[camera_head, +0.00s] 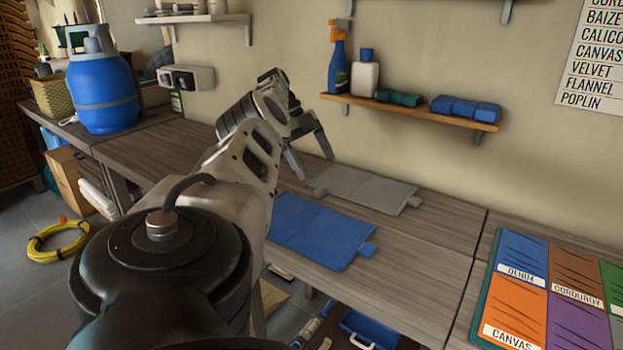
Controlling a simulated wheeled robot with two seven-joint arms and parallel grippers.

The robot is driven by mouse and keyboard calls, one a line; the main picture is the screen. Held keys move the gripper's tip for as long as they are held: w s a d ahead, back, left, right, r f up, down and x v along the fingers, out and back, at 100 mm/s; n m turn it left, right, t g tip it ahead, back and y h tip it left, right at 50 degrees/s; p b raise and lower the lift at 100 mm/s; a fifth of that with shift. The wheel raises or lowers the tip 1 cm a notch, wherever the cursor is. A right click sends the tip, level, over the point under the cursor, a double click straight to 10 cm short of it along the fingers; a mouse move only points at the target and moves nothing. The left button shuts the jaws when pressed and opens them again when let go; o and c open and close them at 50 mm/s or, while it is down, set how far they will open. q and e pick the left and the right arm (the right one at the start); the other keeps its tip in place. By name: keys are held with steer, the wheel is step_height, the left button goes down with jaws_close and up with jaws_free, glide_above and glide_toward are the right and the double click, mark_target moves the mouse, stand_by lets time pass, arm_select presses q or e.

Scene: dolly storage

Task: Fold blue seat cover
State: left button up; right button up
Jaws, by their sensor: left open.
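The blue seat cover (318,231) lies flat and spread on the wooden workbench, with a small tab at its right corner. My left arm hides its left end. A grey seat cover (367,190) lies flat behind it, also with small tabs. My left gripper (312,166) is open and empty, with its fingers pointing down just behind the blue cover and by the left end of the grey one. I cannot tell whether the fingertips touch the bench. My right gripper is out of view.
A wall shelf (409,113) with a spray bottle, a white bottle and folded cloths is behind the bench. A blue gas cylinder (102,92) stands at the bench's left. A fabric sample board (550,296) lies at the right. The bench (440,233) right of the covers is clear.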

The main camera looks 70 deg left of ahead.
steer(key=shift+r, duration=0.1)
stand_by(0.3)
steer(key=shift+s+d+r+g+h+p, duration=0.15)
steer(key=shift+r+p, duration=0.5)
steer(key=shift+p, duration=1.15)
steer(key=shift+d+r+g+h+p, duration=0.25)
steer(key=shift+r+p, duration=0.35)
steer(key=shift+p, duration=1.2)
